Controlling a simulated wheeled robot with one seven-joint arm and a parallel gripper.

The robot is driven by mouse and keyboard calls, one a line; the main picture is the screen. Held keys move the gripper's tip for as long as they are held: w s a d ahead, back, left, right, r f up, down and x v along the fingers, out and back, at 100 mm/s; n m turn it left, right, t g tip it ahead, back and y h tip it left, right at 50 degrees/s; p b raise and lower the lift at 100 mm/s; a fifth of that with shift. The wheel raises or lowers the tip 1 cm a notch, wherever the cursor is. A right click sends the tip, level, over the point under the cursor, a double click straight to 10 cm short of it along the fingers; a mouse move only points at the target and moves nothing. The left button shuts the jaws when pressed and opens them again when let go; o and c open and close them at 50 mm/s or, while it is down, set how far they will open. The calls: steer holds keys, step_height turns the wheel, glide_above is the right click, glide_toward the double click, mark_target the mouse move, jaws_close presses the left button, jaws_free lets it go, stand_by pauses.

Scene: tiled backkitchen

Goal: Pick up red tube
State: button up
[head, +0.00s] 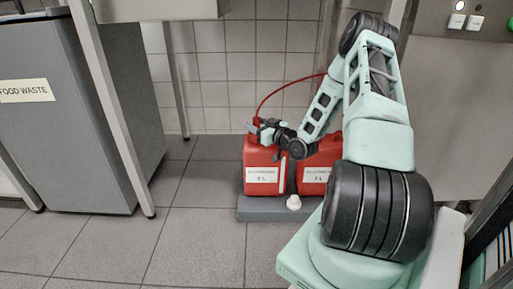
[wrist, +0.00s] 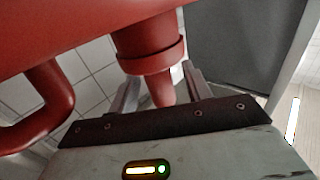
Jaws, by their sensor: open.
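A thin red tube (head: 278,88) arcs up from the top of the left red canister (head: 258,182) and passes to the right, behind my arm, in the head view. My gripper (head: 256,128) is at the top of that canister, by the tube's lower left end. In the wrist view, my gripper's fingers (wrist: 162,82) are apart, on either side of a tapered red fitting (wrist: 150,58) with a collar. Whether the fingers touch it, I cannot tell. The thin arc of the tube is not clear in the wrist view.
A second red canister (head: 317,182) stands beside the first on a grey platform (head: 262,214). A white round knob (head: 294,202) is at their front. A grey food waste bin (head: 70,125) and table legs (head: 112,110) are at left. Floor (head: 195,240) in front is clear.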

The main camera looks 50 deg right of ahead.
jaws_close()
steer(key=shift+w+r, duration=0.1)
